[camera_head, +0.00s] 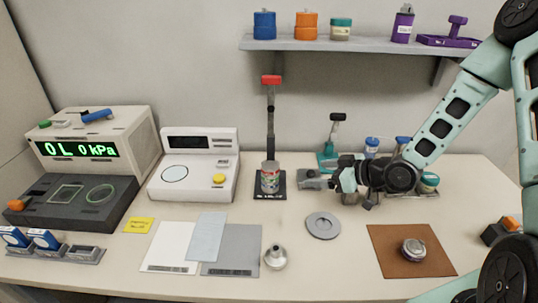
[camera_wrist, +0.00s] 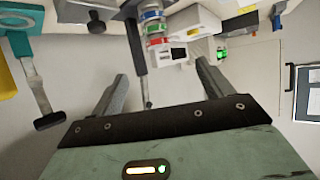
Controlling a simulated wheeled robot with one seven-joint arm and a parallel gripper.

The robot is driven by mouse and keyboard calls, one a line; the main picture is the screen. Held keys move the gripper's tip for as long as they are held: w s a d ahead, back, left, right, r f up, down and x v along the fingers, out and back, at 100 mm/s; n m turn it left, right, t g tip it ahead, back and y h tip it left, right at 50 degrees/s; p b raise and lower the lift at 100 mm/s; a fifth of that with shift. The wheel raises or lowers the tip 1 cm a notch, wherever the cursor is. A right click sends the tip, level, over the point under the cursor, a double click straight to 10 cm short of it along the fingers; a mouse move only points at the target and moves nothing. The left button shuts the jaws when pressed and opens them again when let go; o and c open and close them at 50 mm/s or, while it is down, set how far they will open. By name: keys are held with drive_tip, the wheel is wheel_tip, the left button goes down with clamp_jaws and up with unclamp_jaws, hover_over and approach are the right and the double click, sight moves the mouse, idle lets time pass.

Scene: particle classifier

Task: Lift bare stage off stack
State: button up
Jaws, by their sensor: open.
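A short upright stack (camera_head: 270,180) with coloured bands and a grey top stands on a black base, left of my gripper. It also shows in the wrist view (camera_wrist: 154,28), with green and red bands, near the top of the picture. I cannot tell which part of it is the bare stage. My gripper (camera_head: 338,180) is to the right of the stack, apart from it. In the wrist view my gripper (camera_wrist: 162,74) has its two fingers spread wide, with nothing held between them.
A red-topped post (camera_head: 271,110) rises behind the stack. A white balance (camera_head: 195,165) stands left. A shelf (camera_head: 350,44) hangs above. Free table surrounds the ring.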

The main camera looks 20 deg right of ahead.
drive_tip(key=p, duration=0.3)
approach(273, 167)
drive_tip(key=x, duration=0.4)
drive_tip(key=shift+d+f, duration=0.2)
drive_tip(key=x, duration=0.1)
drive_tip(key=p+x, duration=0.1)
drive_tip(key=x, duration=0.1)
drive_tip(key=p+x, duration=0.1)
drive_tip(key=shift+w+a+r, duration=0.15)
drive_tip(key=shift+w+a, duration=0.1)
drive_tip(key=shift+a, duration=0.1)
drive_tip(key=shift+w+a+f, duration=0.15)
drive_tip(key=shift+w+f, duration=0.1)
drive_tip(key=c, duration=1.1)
drive_tip(key=shift+r, duration=0.1)
